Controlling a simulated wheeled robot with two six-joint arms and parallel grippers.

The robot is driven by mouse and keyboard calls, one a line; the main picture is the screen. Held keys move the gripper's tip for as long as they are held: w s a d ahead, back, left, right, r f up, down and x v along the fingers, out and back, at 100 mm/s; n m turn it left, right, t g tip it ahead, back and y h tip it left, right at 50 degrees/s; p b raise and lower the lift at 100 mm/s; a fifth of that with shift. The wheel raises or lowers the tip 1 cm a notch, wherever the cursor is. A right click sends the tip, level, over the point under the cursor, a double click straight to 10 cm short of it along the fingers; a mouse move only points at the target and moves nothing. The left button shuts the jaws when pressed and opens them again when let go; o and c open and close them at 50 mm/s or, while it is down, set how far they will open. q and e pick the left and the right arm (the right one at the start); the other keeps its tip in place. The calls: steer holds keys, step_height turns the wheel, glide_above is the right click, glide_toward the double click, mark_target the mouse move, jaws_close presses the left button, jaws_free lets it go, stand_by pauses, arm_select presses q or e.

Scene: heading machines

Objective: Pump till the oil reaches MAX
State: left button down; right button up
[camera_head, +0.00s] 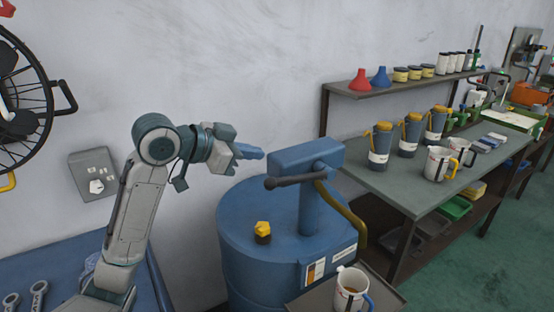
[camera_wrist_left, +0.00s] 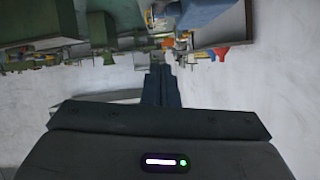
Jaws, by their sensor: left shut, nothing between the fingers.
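A blue oil drum (camera_head: 238,225) stands in the middle of the head view with a blue hand pump (camera_head: 305,158) on top. The pump's dark lever (camera_head: 290,180) sticks out to the left, and a yellow-brown hose (camera_head: 345,215) curves down on the right. A white jug (camera_head: 350,288) with a blue handle stands on a tray below the hose; its fill level against any MAX mark cannot be read. My left gripper (camera_head: 250,152) is shut and empty, just left of the pump head and above the lever, apart from it. Its fingers show in the left wrist view (camera_wrist_left: 161,85). My right gripper is not in view.
A yellow cap (camera_head: 262,229) sits on the drum top. The workbench (camera_head: 400,185) at right holds several dark jugs and white jugs (camera_head: 439,164). A shelf (camera_head: 370,90) carries red and blue funnels. A blue bench with wrenches (camera_head: 38,293) is at lower left.

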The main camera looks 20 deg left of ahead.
arm_select(q)
steer(key=p, duration=0.4)
glide_above(282, 179)
steer(key=d, duration=0.1)
step_height(282, 179, down, 4)
steer(key=f, duration=0.3)
steer(key=shift+a+p, duration=0.25)
steer(key=shift+p, duration=0.15)
steer(key=shift+s+a+f, duration=0.1)
steer(key=shift+a+f, duration=0.2)
steer(key=shift+f, duration=0.1)
steer(key=shift+d+f, duration=0.1)
steer(key=shift+f, duration=0.15)
